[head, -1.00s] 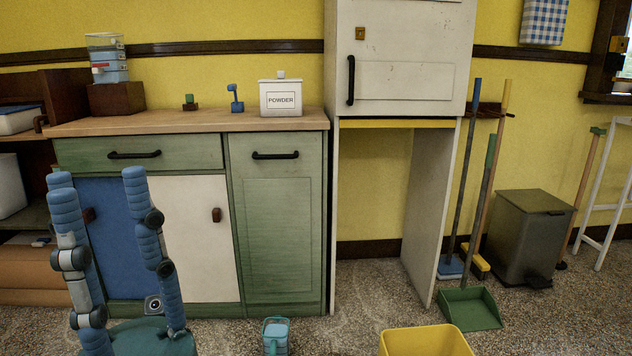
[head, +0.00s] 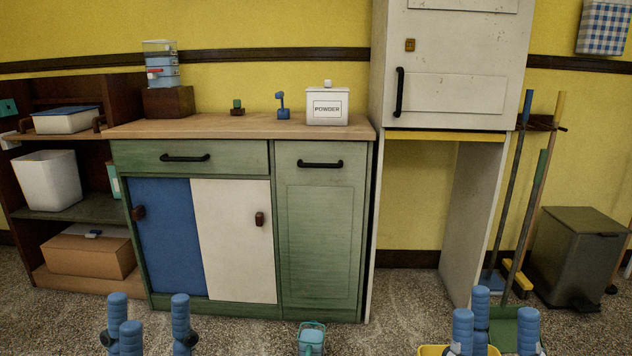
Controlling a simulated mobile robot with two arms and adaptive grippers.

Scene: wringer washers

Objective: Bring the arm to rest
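My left gripper (head: 148,315) is at the bottom left edge of the head view, in front of the cabinet. Its blue fingers point up and stand apart with nothing between them. My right gripper (head: 495,312) is at the bottom right edge, also with blue fingers pointing up and spread, and nothing held shows. It overlaps a yellow tub (head: 431,350) in the picture. Only the fingers of both grippers show; the palms and arms are below the frame.
A green cabinet (head: 325,240) with a wooden top (head: 220,127) carries a powder box (head: 327,107) and a stacked dispenser (head: 160,65). A teal container (head: 311,340) stands on the floor between my grippers. A pedal bin (head: 580,255) and brooms (head: 505,190) stand right. Shelves (head: 75,207) are left.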

